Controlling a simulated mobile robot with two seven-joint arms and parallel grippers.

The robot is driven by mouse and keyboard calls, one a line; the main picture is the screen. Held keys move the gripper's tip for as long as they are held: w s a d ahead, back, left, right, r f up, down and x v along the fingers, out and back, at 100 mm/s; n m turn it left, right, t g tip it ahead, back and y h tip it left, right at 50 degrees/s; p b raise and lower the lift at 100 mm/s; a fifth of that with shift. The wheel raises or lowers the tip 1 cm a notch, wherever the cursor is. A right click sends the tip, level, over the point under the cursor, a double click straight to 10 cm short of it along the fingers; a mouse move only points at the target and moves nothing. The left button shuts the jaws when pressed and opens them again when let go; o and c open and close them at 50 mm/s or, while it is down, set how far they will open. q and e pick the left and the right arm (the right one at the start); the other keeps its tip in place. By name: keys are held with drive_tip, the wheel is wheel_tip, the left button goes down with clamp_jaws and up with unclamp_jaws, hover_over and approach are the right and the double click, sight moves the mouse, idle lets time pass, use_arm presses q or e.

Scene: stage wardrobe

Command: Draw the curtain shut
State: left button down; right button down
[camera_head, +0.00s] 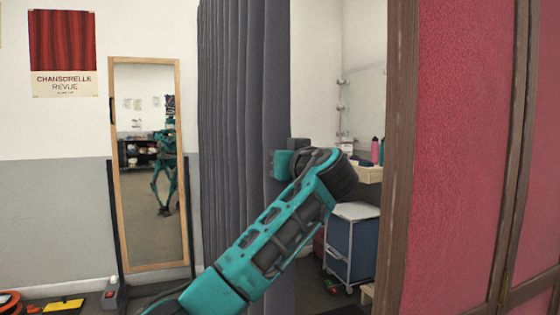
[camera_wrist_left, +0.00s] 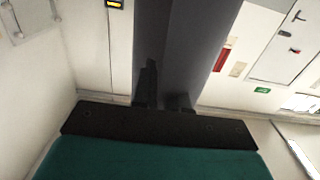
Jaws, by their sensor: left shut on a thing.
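The dark grey curtain (camera_head: 235,120) hangs in folds left of centre in the head view, covering the left side of an opening. To its right the opening is uncovered. My left arm reaches up to the curtain's right edge, and my left gripper (camera_head: 284,160) is at that edge, its fingers mostly hidden. In the left wrist view the grey curtain edge (camera_wrist_left: 190,50) runs down to my left gripper (camera_wrist_left: 163,103), which is shut on it. My right gripper is not in view.
Through the opening I see a blue wheeled cabinet (camera_head: 351,245) and a wooden shelf (camera_head: 368,173) with bottles. A red panel with a brown frame (camera_head: 460,150) stands close at right. A leaning mirror (camera_head: 150,170) is at left, with small items on the floor near it.

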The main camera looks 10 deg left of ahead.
sight(287, 57)
use_arm(q)
drive_tip(key=shift+v, duration=0.95)
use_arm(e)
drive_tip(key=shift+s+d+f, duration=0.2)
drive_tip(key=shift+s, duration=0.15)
use_arm(q)
drive_tip(key=shift+r, duration=0.1)
drive_tip(key=c, duration=1.2)
unclamp_jaws()
drive_tip(key=shift+c, duration=0.2)
